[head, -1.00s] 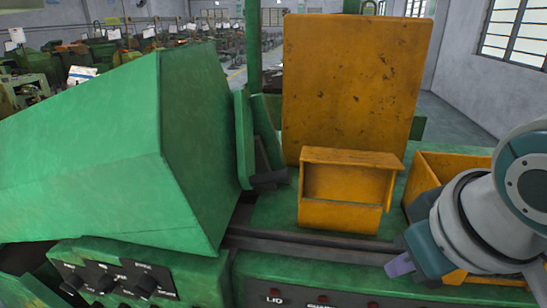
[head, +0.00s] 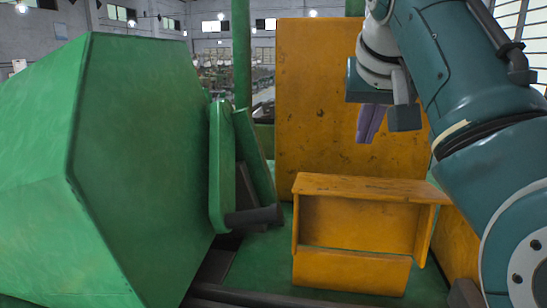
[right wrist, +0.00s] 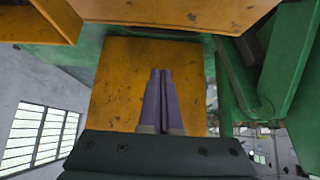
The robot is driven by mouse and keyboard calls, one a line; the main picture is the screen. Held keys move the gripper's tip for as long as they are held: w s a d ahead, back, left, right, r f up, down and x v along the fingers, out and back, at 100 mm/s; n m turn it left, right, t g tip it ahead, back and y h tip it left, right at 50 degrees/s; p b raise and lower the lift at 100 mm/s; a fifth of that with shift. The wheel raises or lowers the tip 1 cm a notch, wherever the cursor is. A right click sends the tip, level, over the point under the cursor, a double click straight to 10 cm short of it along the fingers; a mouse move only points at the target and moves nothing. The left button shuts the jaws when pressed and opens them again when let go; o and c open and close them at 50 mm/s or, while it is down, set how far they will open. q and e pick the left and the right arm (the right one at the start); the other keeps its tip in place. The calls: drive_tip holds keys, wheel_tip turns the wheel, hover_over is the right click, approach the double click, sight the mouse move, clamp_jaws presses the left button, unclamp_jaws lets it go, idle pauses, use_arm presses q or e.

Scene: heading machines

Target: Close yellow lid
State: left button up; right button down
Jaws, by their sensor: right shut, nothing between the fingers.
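The yellow lid (head: 310,90) is a worn, flat orange-yellow panel standing upright behind a small open-fronted yellow box (head: 350,272). My right gripper (head: 368,138) has purple fingers pointing down, and it overlaps the right part of the lid in the head view. In the right wrist view the closed fingers (right wrist: 155,72) lie side by side over the lid (right wrist: 112,85), with nothing between them. I cannot tell whether they touch it. My arm hides the lid's upper right corner in the head view. My left gripper is not in view.
A large green machine housing (head: 140,150) fills the left. Green plates with a dark bar (head: 254,216) stand between it and the lid. Another yellow bin (head: 455,245) is at the right, partly behind my arm. The small box shows in the right wrist view (right wrist: 185,12).

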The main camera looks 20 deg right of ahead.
drive_tip(key=p+x, duration=0.2)
drive_tip(key=x, duration=0.8)
use_arm(q)
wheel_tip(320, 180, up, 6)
drive_tip(key=p, duration=0.4)
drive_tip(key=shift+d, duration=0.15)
use_arm(e)
drive_tip(key=shift+s+a+f, duration=0.1)
drive_tip(key=shift+s+a, duration=0.45)
drive_tip(key=shift+s, duration=0.2)
drive_tip(key=shift+s+a+f, duration=0.1)
drive_tip(key=shift+s+a, duration=0.4)
drive_tip(key=shift+s, duration=0.3)
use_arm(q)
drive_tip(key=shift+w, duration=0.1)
